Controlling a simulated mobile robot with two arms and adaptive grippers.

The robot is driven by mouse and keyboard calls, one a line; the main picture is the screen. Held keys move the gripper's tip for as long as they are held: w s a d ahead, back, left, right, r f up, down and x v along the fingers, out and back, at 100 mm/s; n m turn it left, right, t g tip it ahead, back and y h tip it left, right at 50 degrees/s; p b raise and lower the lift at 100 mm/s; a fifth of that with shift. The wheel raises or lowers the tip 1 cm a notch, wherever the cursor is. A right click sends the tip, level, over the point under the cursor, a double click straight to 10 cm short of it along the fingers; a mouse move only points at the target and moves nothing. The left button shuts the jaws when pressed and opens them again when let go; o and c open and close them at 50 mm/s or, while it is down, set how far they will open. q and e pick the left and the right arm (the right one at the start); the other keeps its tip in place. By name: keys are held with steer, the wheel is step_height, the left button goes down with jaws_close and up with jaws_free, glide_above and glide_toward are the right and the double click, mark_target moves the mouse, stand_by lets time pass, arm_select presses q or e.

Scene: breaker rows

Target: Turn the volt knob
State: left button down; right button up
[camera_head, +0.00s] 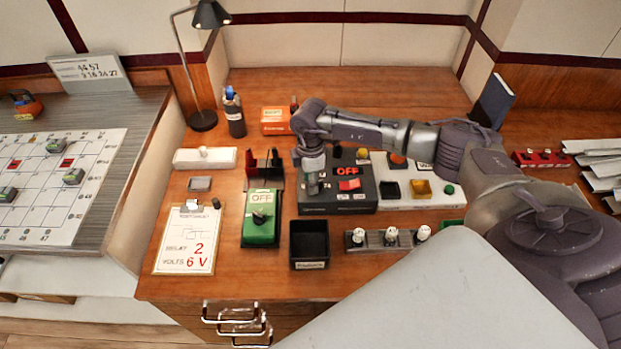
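A black box (340,205) stands in the middle of the desk, with a red rocker switch (349,185) and a red OFF label (348,170). My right gripper (313,190) points down over the left part of this box. It hides what lies under it, so I cannot see a volt knob there or tell whether I touch one. The fingers are too small to tell open from shut. A green box (262,228) to the left has an OFF label and a black knob (261,216). A clipboard sheet (187,240) reads "RELAY 2" and "VOLTS 6 V". My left gripper is not in view.
An empty black bin (309,240) and a rack with white bulb-like pieces (391,236) stand in front of the black box. A white panel (425,200) with coloured parts is to its right. A lamp (204,118) and bottle (234,115) stand behind left.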

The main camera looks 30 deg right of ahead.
steer(key=shift+f, duration=0.1)
jaws_close()
